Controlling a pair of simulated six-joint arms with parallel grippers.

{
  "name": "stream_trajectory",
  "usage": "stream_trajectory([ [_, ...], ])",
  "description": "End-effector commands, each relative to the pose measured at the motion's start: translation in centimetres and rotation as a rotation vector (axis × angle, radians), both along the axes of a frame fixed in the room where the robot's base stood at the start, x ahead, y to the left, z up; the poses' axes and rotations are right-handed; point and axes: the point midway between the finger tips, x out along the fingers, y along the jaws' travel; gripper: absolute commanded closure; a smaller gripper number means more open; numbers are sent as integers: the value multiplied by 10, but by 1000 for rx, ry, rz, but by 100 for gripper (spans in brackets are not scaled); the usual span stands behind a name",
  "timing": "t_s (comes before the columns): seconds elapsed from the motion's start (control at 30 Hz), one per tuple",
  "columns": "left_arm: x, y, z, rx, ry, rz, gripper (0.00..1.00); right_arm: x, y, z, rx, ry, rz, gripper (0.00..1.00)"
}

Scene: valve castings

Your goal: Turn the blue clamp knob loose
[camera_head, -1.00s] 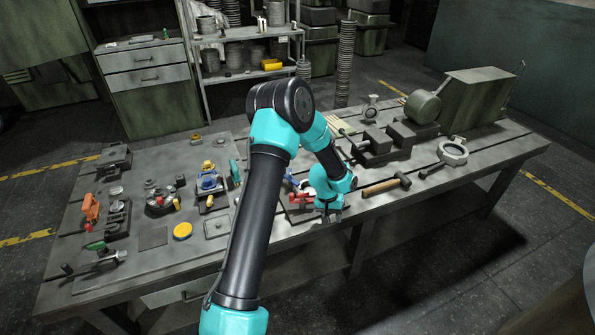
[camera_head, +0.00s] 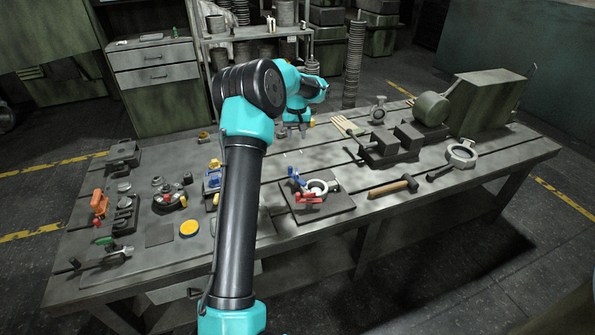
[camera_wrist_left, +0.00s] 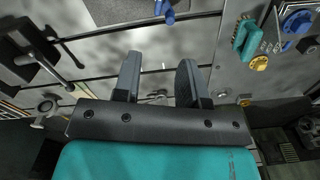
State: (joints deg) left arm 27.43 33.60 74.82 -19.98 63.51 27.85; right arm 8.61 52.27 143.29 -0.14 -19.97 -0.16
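A fixture plate (camera_head: 335,204) near the table's front middle carries a pale ring casting (camera_head: 318,186), a blue clamp knob (camera_head: 295,175) and a red clamp knob (camera_head: 309,198). Part of a blue handle, which looks like the blue clamp knob, shows at the top edge of the left wrist view (camera_wrist_left: 165,11). My left gripper (camera_wrist_left: 160,60) is open, with nothing between its fingers. It is over the back part of the table, behind the fixture and apart from it. In the head view its fingers are small and partly hidden. My right gripper is not in view.
My left forearm crosses the table's left-middle.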

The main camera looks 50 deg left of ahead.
Motion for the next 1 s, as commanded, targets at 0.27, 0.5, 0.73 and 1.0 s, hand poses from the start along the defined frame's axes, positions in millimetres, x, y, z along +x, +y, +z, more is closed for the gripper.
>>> stream_trajectory([
  [0.27,0,-1,-3,-1,0,-2,62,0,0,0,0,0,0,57],
  [0.5,1,-1,-25,-2,1,-3,62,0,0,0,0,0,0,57],
  [0.73,0,-1,-63,-3,1,-4,62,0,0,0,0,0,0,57],
  [1.0,0,-2,-109,-4,1,-4,62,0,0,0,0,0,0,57],
])
